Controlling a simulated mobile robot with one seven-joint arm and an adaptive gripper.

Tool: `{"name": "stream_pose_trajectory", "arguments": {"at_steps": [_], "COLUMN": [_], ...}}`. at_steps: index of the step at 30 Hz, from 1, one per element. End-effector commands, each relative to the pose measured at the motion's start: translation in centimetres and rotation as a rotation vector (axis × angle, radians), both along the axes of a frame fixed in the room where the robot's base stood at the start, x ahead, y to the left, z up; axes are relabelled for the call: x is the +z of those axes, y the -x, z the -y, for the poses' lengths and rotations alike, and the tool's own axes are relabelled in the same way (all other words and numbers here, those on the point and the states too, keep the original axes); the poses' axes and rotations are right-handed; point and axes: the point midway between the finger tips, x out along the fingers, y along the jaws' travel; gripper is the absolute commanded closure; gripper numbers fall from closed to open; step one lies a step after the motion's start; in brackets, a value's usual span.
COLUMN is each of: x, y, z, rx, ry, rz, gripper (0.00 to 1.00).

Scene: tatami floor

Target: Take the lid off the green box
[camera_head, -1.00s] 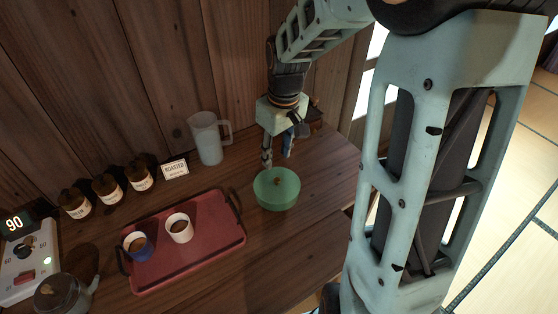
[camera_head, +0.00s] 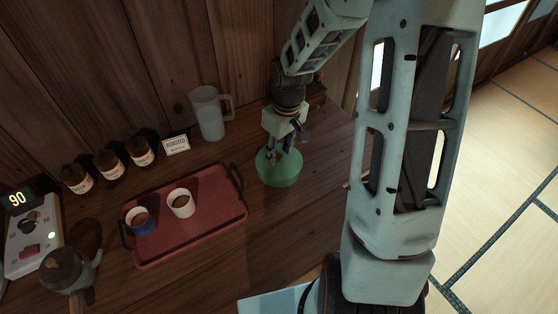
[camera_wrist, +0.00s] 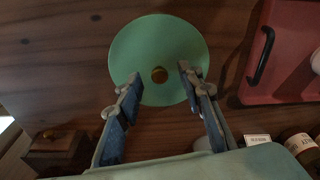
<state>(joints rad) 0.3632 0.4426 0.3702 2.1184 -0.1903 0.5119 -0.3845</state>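The green box (camera_head: 279,177) is a round green tub on the wooden table, right of the red tray. Its lid (camera_wrist: 158,42) fills the middle of the wrist view as a round green disc with a small brown knob (camera_wrist: 159,75) at the centre. My gripper (camera_head: 277,153) points down over the lid. In the wrist view my open gripper (camera_wrist: 159,76) has one finger on each side of the knob, with gaps between. I cannot tell whether the fingertips touch the lid. The knob is hidden in the head view.
A red tray (camera_head: 217,213) holds a blue cup (camera_head: 139,221) and a white cup (camera_head: 181,203). Several brown jars (camera_head: 107,165) and a small sign (camera_head: 176,145) line the back. Table right of the box is bare.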

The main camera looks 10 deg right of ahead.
Motion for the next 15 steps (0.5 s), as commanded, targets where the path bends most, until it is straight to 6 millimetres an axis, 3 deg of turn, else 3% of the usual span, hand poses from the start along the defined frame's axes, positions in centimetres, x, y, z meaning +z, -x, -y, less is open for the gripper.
{"name": "stream_pose_trajectory", "arguments": {"at_steps": [9,15], "x": [-0.71,-0.69], "y": [-0.12,-0.12], "z": [-0.01,-0.02], "rx": [-0.002,-0.002], "ry": [0.000,0.000], "rz": [0.001,0.001], "gripper": [0.65,0.86]}}
